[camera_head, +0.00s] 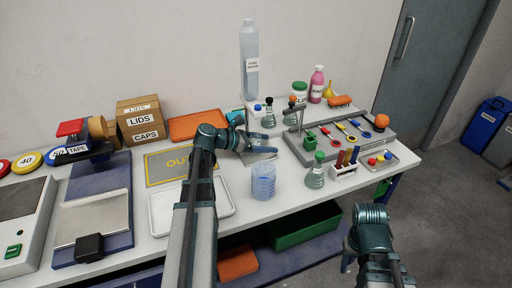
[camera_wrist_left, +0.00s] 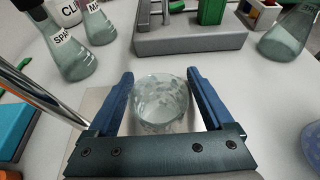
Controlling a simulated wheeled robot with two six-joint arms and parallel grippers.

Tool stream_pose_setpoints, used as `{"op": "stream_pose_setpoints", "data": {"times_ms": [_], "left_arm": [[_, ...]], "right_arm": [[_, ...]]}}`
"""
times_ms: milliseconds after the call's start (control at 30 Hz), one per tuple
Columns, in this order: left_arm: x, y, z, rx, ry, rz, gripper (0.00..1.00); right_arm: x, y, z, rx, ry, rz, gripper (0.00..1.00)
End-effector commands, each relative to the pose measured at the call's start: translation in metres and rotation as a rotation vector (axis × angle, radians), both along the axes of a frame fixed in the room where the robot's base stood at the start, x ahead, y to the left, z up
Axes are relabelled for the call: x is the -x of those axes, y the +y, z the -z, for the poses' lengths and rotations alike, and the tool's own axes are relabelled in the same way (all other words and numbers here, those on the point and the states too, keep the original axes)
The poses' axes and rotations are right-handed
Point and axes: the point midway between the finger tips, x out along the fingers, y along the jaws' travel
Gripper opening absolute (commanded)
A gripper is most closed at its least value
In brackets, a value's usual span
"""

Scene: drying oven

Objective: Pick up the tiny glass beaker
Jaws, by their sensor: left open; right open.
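The tiny glass beaker (camera_wrist_left: 160,104) is clear and stands upright in the left wrist view. My left gripper (camera_wrist_left: 160,82) is open, with one blue finger on each side of the beaker. The fingers do not look closed on the glass. In the head view my left gripper (camera_head: 259,145) is low over the table behind a larger bluish beaker, and it largely hides the tiny beaker. My right gripper (camera_head: 350,255) is off the table's front edge at the lower right, away from the beaker. It is open, though its fingers show poorly.
Labelled flasks (camera_wrist_left: 70,45) stand close at the left wrist view's upper left. A grey tool rack (camera_wrist_left: 190,38) lies behind the beaker. The larger beaker (camera_head: 263,182), a stoppered flask (camera_head: 315,174) and a white tray (camera_head: 160,226) are nearby.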

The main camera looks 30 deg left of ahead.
Motion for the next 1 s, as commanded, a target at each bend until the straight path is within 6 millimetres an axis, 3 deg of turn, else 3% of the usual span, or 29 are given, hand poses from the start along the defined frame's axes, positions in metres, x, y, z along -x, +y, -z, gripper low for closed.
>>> {"op": "stream_pose_setpoints", "data": {"times_ms": [67,533,1000], "left_arm": [[0.0003,0.0001,-0.0005,0.000,0.000,0.000,0.85],[0.0005,0.0002,-0.0005,0.000,0.000,0.000,0.01],[0.0005,0.0001,-0.0091,0.000,0.000,0.001,0.00]], "right_arm": [[0.0000,0.0001,-0.0005,0.000,0.000,0.000,0.50],[0.0000,0.0001,-0.0005,0.000,0.000,0.000,0.50],[0.0000,0.0000,-0.0091,0.000,0.000,0.000,0.50]]}}
